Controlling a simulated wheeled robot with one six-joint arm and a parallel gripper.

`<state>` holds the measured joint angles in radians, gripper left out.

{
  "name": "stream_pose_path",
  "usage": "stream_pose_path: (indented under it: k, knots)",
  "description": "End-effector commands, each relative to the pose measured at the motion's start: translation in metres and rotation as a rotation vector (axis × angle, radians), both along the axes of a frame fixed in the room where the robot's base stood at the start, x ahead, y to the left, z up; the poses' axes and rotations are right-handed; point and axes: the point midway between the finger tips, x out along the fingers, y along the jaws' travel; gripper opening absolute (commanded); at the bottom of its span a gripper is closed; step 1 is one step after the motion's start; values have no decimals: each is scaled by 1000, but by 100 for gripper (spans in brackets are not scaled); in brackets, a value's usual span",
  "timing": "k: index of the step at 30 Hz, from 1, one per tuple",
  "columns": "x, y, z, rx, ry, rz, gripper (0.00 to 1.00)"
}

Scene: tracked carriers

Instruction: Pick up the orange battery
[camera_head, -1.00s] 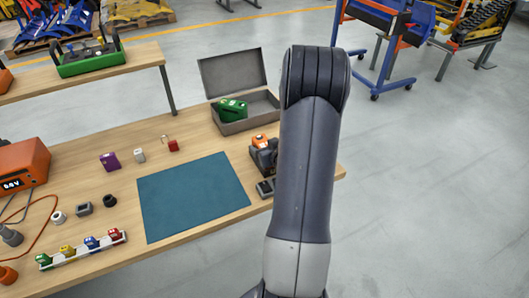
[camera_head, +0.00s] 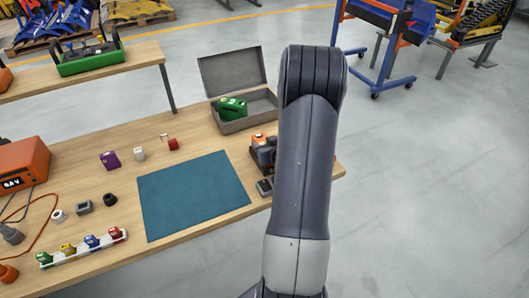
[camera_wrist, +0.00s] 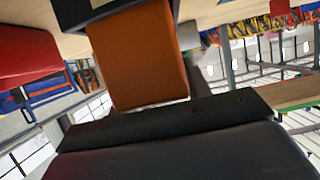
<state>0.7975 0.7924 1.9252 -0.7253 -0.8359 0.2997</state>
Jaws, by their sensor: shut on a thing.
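The orange battery (camera_wrist: 145,58) fills the upper middle of the wrist view, with a dark piece (camera_wrist: 85,12) at its upper end. My gripper (camera_wrist: 158,108) shows there as a dark bar against the battery's lower end. It is shut on the battery; its far finger is not clearly seen. In the head view, the orange and dark top of a block (camera_head: 259,138) shows just left of my arm, which hides the gripper. I cannot tell whether the battery is clear of its support.
An open grey case (camera_head: 248,120) with a green block (camera_head: 232,108) stands behind. A blue mat (camera_head: 192,195) lies clear left of my arm. Small blocks, a rack of coloured pieces (camera_head: 85,252) and an orange meter (camera_head: 22,165) occupy the table's left.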

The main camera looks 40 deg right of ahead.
Motion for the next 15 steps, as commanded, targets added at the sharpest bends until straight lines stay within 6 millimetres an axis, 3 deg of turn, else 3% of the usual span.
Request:
stream_pose_path:
  k: [7, 15]
  knots:
    - [0, 0, 0, 0, 0, 0, 0]
    - [1, -1, 3, -3, -7, -1, 0]
